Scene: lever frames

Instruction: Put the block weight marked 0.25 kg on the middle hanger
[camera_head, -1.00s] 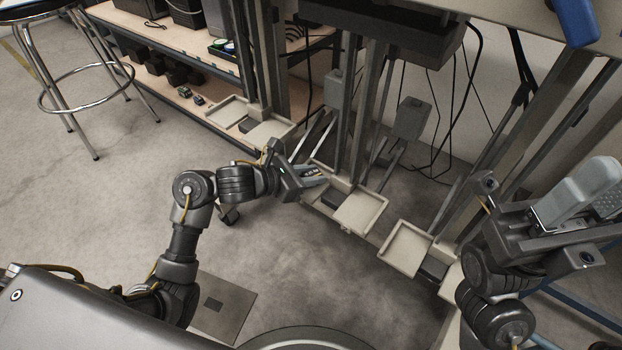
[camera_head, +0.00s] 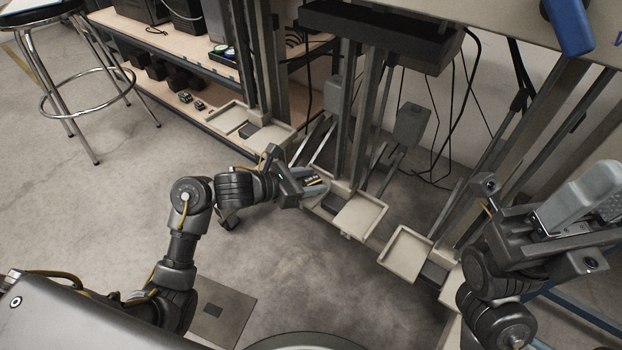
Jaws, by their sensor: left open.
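My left gripper (camera_head: 308,184) is open at the middle frame's left tray, its fingers around or just beside a small dark block (camera_head: 314,181) with a yellow-and-white marking. The marking is too small to read. I cannot tell whether the block touches the fingers or rests on the tray. The left tray is mostly hidden by the gripper; the middle frame's other cream tray (camera_head: 360,216) is empty. My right gripper (camera_head: 583,196) is raised at the right, away from the trays; its jaw opening is unclear.
The left frame's tray (camera_head: 271,137) and the right frame's tray (camera_head: 405,253) look empty. Grey uprights and hanging cables stand close behind. A wooden shelf (camera_head: 150,37) with dark boxes and small weights is at back left, beside a stool (camera_head: 82,85). Floor in front is clear.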

